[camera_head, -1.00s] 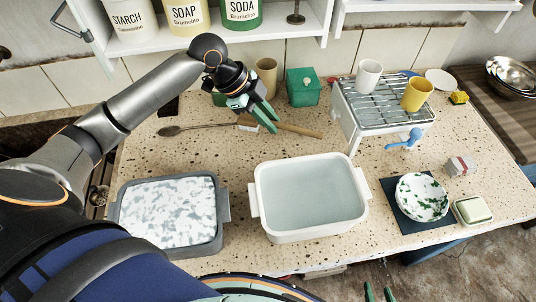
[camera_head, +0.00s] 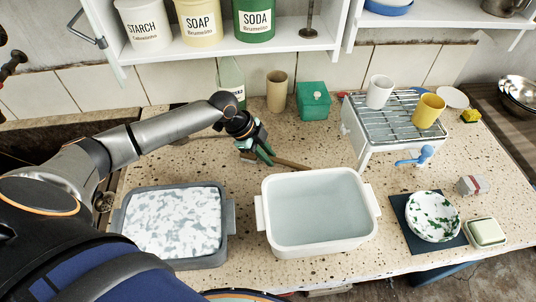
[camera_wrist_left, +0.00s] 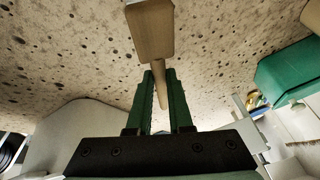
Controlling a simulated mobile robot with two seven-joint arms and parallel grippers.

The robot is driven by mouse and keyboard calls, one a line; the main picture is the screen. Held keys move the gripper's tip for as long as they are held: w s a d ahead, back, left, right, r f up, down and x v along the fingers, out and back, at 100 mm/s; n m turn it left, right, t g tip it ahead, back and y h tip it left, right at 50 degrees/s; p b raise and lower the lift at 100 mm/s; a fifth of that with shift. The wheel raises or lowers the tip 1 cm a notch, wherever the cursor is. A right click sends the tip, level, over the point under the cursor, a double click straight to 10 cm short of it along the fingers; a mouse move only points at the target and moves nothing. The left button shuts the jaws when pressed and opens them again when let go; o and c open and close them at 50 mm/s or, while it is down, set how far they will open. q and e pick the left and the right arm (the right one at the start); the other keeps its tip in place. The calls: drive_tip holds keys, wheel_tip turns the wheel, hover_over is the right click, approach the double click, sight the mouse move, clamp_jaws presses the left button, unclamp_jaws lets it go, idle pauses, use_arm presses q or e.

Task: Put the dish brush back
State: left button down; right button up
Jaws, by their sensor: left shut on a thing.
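The dish brush (camera_head: 290,164) has a wooden handle and a wooden block head, and it lies at or just above the speckled counter behind the white basin. My left gripper (camera_head: 265,156) is shut on its handle, with the fingers pointing down. In the left wrist view the brush's block head (camera_wrist_left: 150,32) shows beyond the green fingertips (camera_wrist_left: 161,78), and the handle runs between them. I cannot tell whether the brush is clear of the counter. My right gripper is out of view.
A tan cup (camera_head: 276,91), a bottle (camera_head: 231,84) and a green box (camera_head: 314,101) stand along the wall. A dish rack (camera_head: 384,118) with cups is to the right. The white basin (camera_head: 318,240) and grey basin (camera_head: 223,241) stand in front. A shelf overhangs the back.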

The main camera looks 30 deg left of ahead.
use_arm(q)
drive_tip(key=shift+f, duration=0.2)
drive_tip(key=c, duration=0.8)
unclamp_jaws()
drive_tip(key=v, duration=1.2)
drive_tip(key=shift+r, duration=0.2)
